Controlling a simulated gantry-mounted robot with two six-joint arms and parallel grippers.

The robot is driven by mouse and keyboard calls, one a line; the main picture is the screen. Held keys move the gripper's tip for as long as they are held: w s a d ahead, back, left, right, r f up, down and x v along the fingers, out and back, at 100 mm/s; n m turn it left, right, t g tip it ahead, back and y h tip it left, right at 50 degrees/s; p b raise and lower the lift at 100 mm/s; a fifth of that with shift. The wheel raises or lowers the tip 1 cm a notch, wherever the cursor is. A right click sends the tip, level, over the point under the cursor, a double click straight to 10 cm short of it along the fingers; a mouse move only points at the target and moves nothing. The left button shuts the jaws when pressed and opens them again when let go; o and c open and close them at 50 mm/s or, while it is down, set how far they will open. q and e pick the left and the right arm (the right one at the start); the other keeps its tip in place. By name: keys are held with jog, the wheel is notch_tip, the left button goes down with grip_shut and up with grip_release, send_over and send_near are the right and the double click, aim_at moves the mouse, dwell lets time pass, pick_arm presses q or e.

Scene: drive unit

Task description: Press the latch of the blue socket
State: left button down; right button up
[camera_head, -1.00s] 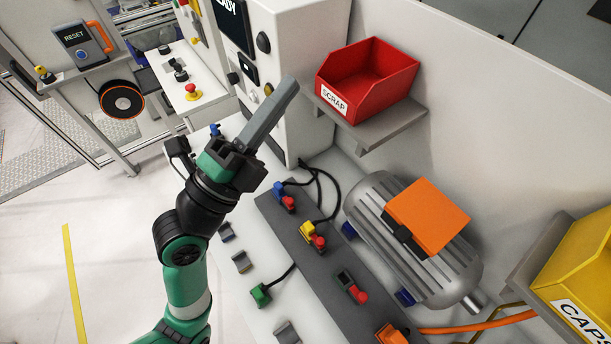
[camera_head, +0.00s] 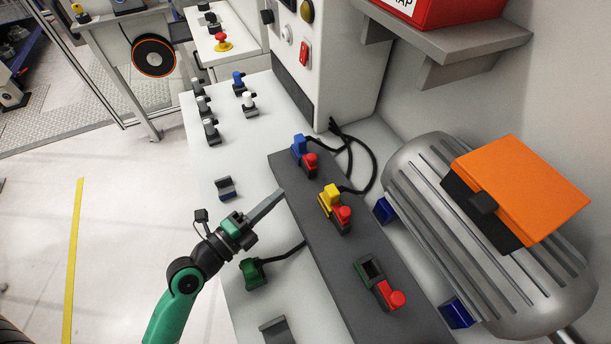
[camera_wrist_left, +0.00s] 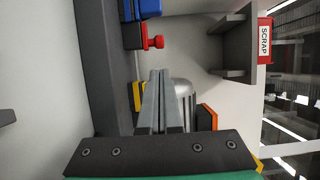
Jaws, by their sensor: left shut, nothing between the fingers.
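The blue socket (camera_head: 299,144) sits at the far end of a dark grey strip (camera_head: 357,292), with a blue plug on it and a red latch (camera_head: 310,161) on its near side. In the left wrist view the blue part (camera_wrist_left: 150,8) is at the top edge, and the red latch (camera_wrist_left: 155,42) sticks out toward the right just below it. My left gripper (camera_head: 279,194) is shut and empty, its long fingers pointing at the strip's left edge, nearer than the blue socket and apart from it. In the wrist view its fingertips (camera_wrist_left: 159,72) are below the red latch.
A yellow socket (camera_head: 329,197) and an open green socket (camera_head: 370,268), each with a red latch, follow along the strip. A loose green plug (camera_head: 252,274) lies left. A ribbed motor (camera_head: 430,180) stands right; a shelf (camera_head: 450,52) overhangs behind.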

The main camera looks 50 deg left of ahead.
aim_at(309, 158)
pick_arm(q)
jog(key=w, duration=0.3)
jog(key=w+p, duration=0.1)
jog(key=w, duration=0.2)
jog(key=w+a+p, duration=0.1)
jog(key=w, duration=0.3)
jog(key=shift+a, duration=0.1)
pick_arm(e)
notch_tip(309, 158, up, 2)
jog(key=shift+r, duration=0.1)
